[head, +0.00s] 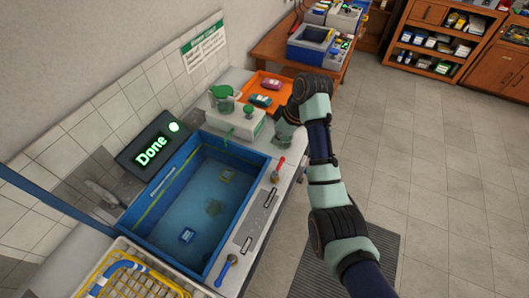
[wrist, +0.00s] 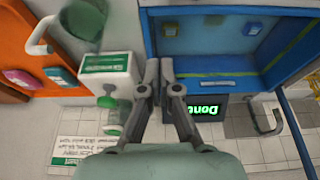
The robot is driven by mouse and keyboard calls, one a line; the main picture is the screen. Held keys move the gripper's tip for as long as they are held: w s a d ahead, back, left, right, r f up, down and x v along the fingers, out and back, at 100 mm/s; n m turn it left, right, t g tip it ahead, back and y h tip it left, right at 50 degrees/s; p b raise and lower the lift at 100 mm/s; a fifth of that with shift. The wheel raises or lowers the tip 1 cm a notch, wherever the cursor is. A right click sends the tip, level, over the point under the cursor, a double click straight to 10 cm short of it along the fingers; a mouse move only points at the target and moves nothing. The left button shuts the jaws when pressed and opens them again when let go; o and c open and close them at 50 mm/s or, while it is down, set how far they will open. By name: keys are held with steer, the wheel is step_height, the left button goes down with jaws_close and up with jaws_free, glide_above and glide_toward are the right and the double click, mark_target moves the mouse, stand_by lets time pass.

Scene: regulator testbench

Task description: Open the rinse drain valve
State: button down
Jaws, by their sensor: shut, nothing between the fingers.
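The blue rinse basin (head: 166,235) holds water with several small items under the surface. A lever with a red handle (head: 278,167) is on the counter's front edge near the basin's far end. A lever with a blue handle (head: 227,269) is on the same edge near its close end. I cannot tell which one is the drain valve. My gripper (wrist: 160,75) is shut and empty, apart from both levers. In the head view it hangs past the basin's far end, partly hidden by my arm. The blue basin (wrist: 220,82) also shows in the wrist view.
A display reading "Done" (head: 151,150) stands behind the basin. A white box with green parts (head: 237,122) and an orange tray (head: 263,100) lie beyond it. A yellow basket (head: 125,268) is at the near end. The floor (head: 430,190) at right is mostly clear.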

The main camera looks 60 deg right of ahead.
glide_above(268, 163)
step_height(268, 163, down, 10)
steer(key=shift+w+r, duration=0.1)
steer(key=shift+r, duration=0.05)
steer(key=s, duration=0.2)
steer(key=shift+s, duration=0.3)
steer(key=shift+s+f+p, duration=0.25)
steer(key=shift+s+p, duration=0.05)
steer(key=shift+s, duration=0.2)
